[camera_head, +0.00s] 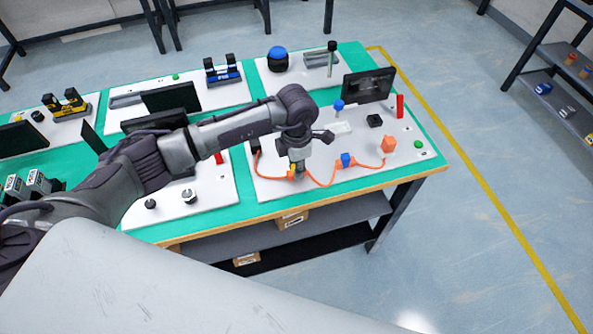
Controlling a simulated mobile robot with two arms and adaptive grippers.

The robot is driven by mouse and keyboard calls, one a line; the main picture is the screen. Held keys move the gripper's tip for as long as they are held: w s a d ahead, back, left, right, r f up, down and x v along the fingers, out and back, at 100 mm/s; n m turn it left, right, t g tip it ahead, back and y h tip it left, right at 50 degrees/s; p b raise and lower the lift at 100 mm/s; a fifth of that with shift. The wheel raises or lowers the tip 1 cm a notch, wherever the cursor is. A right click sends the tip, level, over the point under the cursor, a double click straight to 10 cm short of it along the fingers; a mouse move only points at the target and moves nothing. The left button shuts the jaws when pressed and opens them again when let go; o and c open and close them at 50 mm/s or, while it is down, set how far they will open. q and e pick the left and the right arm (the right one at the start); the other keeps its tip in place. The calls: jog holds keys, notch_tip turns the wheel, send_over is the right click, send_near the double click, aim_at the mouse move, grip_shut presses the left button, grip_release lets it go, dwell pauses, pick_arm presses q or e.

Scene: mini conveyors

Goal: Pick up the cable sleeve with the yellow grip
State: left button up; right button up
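My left arm reaches across the table from the left, and its gripper (294,172) points down at the front of the right white board. A small yellow part (293,166) shows at the fingertips, on the orange cable (322,184). It looks like the yellow grip, but the gripper hides most of it. I cannot tell whether the fingers are closed on it. The cable runs right from there, past a blue grip (347,159), to an orange block (388,144). My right gripper is not in view.
A dark screen (369,85), a blue-topped knob (339,105), a black block (374,120) and a red piece (400,106) stand behind the cable. A green button (418,144) is at the right. More white boards with devices cover the green table (432,163) to the left.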

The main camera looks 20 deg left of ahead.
pick_arm(q)
grip_shut()
jog(key=shift+r, duration=0.15)
jog(key=shift+r, duration=0.25)
jog(key=r+b, duration=0.1)
jog(key=d+r, duration=0.1)
jog(key=r, duration=0.1)
jog(key=shift+w+r+b, duration=0.1)
jog(key=shift+r+b, duration=0.2)
jog(key=shift+b, duration=0.1)
jog(key=w+d+r+b, duration=0.1)
jog(key=d+r+b, duration=0.2)
jog(key=d+r, duration=0.3)
jog(key=shift+d+r, duration=0.3)
jog(key=shift+d, duration=2)
